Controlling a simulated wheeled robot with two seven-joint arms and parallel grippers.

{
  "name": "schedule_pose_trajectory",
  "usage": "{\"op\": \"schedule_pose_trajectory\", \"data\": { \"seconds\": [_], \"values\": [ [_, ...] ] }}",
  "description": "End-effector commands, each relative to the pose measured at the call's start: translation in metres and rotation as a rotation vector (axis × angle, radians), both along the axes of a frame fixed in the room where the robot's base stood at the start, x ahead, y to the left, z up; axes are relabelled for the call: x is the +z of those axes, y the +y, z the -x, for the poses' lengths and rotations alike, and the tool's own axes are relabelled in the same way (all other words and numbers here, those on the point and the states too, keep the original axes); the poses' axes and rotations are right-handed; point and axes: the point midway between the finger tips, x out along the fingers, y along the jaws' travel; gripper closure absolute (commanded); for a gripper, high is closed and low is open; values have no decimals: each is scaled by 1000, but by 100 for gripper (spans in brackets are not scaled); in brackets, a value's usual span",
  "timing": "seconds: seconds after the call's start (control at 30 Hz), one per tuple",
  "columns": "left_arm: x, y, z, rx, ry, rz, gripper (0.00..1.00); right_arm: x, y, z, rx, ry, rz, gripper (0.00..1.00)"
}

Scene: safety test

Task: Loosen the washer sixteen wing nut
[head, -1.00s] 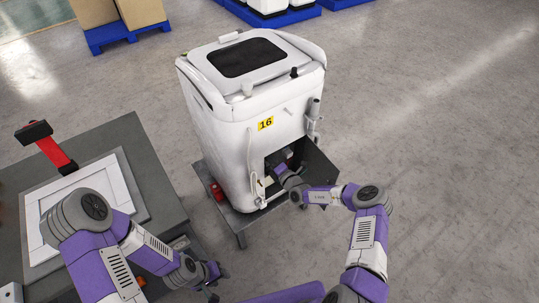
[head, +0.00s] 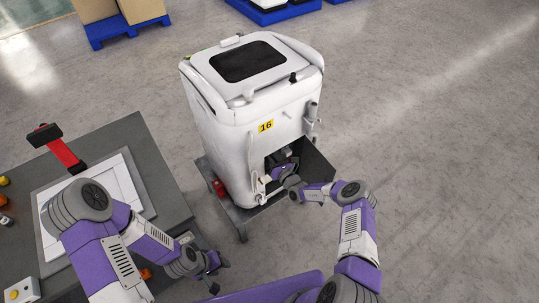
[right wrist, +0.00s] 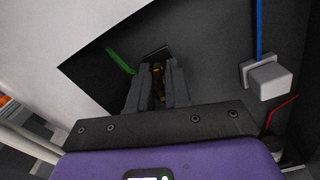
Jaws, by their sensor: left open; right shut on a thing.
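The white washer (head: 222,130) with a yellow "16" label (head: 266,126) stands on a low grey platform. Its lower front compartment is open, with a dark panel (head: 315,167) swung out at the right. My right arm reaches into it, and the right gripper (right wrist: 159,76) is hidden there in the head view. In the right wrist view its two fingers are shut on a small brass-coloured piece (right wrist: 157,82), apparently the wing nut, mostly covered by the fingers. My left gripper (head: 213,275) is open and empty beside the grey table, away from the washer.
In the wrist view, a green hose (right wrist: 120,62), a blue line (right wrist: 260,28), a pale block (right wrist: 268,81) and a red wire are near the fingers. The grey table (head: 120,135) at the left bears a red-strapped device (head: 62,150). The floor at right is clear.

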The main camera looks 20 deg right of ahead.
Motion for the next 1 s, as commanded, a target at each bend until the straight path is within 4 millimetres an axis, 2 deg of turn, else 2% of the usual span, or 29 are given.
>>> {"op": "schedule_pose_trajectory", "data": {
  "seconds": [0.7, 1.0],
  "values": [
    [34, 0, 0, 0, 0, 0, 57, 2, 0, 0, -1, -232, 635, 100],
    [44, 0, 0, 0, 0, 0, 57, 2, 0, 0, -1, -311, 854, 100]
  ]
}}
